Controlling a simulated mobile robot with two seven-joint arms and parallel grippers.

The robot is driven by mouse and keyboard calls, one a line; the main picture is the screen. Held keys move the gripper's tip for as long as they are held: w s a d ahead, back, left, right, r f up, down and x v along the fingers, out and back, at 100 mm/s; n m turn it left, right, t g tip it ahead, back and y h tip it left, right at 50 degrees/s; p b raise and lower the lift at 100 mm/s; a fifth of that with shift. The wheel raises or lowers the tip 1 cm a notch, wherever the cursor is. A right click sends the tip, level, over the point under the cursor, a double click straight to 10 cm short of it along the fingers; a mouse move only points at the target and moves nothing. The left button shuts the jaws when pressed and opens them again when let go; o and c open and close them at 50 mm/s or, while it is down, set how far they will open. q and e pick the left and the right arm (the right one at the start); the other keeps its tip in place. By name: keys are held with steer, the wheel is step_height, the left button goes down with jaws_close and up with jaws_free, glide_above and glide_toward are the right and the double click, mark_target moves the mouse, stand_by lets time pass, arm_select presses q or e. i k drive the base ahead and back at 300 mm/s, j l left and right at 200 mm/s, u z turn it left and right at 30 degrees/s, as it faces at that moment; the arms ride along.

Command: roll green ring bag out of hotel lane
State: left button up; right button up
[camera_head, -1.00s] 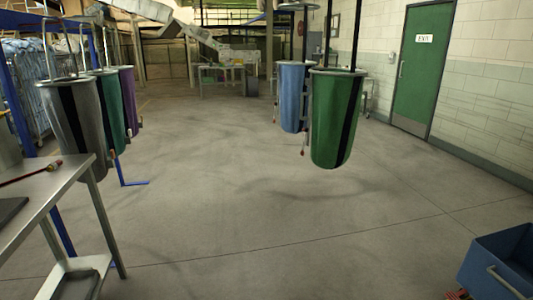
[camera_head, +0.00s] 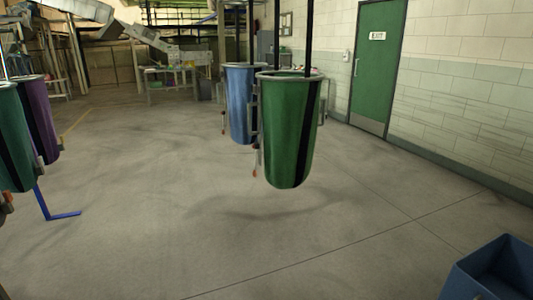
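A green bag (camera_head: 286,140) with a black vertical stripe hangs upright from a metal ring at the middle of the head view, above the floor. A blue bag (camera_head: 239,105) hangs just behind it to the left, partly hidden by it. Dark vertical bars rise from both rings. At the left edge hang a teal-green bag (camera_head: 12,140), cut by the frame, and a purple bag (camera_head: 40,120) beside it. I cannot tell from the picture which green bag the task names. Neither of my grippers is in view.
A blue bin (camera_head: 492,272) stands at the bottom right. A blue floor bracket (camera_head: 60,215) juts out at the left. A green exit door (camera_head: 377,68) is in the right wall. Conveyor machinery (camera_head: 180,55) is at the back. The floor (camera_head: 200,240) in front is clear.

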mark_target(288, 103)
steer(key=i+l+u, duration=0.2)
steer(key=i+l, duration=0.5)
steer(key=i+j+z, duration=0.2)
steer(key=i+j, duration=0.25)
steer(key=i, duration=0.3)
steer(key=i+j+z, duration=0.15)
steer(key=i+j, duration=0.45)
steer(key=i, duration=0.1)
